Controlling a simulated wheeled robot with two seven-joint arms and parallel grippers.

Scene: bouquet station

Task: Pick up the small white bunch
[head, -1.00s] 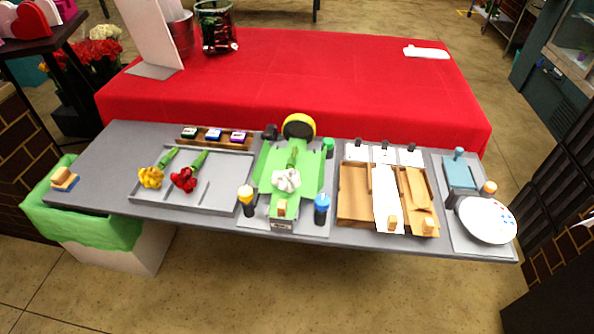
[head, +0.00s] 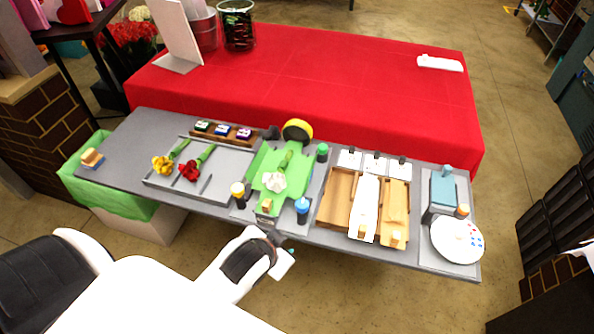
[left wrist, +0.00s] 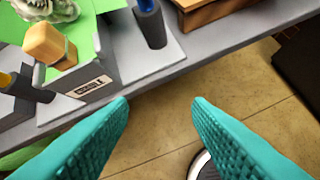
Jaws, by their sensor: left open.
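The small white bunch (head: 274,181) lies on the green cradle (head: 262,200) in the middle of the grey table, its green stem pointing to the back. My left gripper (head: 284,256) is in front of the table's near edge, short of the bunch. In the left wrist view its two teal fingers (left wrist: 160,112) are wide apart with nothing between them, over the floor and the table edge. Part of the white bunch (left wrist: 38,8) shows at that view's top left, behind a wooden block (left wrist: 48,44). My right gripper is not in view.
A yellow bunch (head: 163,165) and a red bunch (head: 190,171) lie in the grey tray at left. A yellow-topped bottle (head: 238,191) and a blue-topped bottle (head: 302,208) flank the cradle's front. A wooden tray (head: 334,196) stands to the right.

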